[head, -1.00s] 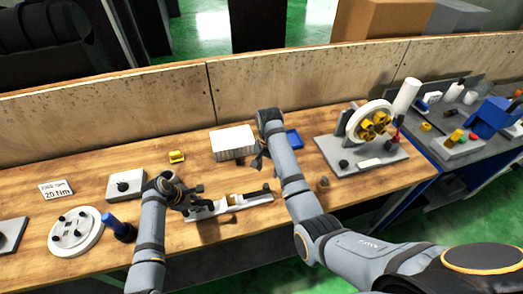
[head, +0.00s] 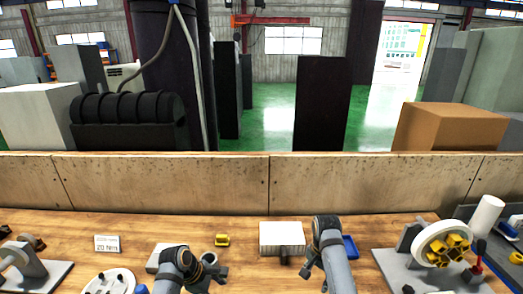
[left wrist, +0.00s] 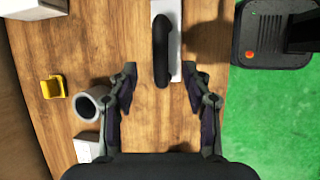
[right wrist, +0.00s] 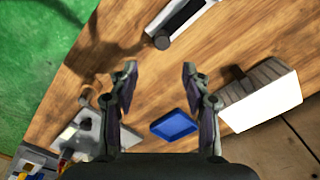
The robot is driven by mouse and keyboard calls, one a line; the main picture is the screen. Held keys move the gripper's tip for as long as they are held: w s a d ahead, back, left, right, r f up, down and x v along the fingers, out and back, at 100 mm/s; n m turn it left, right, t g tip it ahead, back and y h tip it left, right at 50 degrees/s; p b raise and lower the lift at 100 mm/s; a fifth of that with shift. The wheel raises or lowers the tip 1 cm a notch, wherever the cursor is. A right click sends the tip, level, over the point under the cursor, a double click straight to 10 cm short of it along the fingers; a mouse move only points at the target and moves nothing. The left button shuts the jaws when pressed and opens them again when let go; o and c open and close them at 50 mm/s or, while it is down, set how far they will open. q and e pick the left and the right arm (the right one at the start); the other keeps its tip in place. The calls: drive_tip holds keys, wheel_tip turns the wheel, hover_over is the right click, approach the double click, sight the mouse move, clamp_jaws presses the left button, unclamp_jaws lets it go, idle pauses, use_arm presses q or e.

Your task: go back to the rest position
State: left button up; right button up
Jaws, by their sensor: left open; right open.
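My left gripper (head: 217,271) is low in the head view, left of the white ribbed box. In the left wrist view it (left wrist: 160,78) is open and empty, above a pale fixture (left wrist: 174,12) with a black cylindrical part (left wrist: 162,55). A grey hollow cylinder (left wrist: 92,104) stands left of its fingers. My right gripper (head: 304,268) is just right of the white box in the head view. In the right wrist view it (right wrist: 159,70) is open and empty over bare wood, between the blue tray (right wrist: 174,124) and the fixture (right wrist: 180,18).
The white ribbed box (head: 281,236), blue tray (head: 350,247) and yellow part (head: 222,240) lie along the back of the bench. A grey-based device with a white ring (head: 443,243) stands at right. A wooden back panel (head: 345,185) bounds the bench behind. A sign (head: 107,243) stands at left.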

use_arm(q)
drive_tip(key=shift+v, duration=1.1)
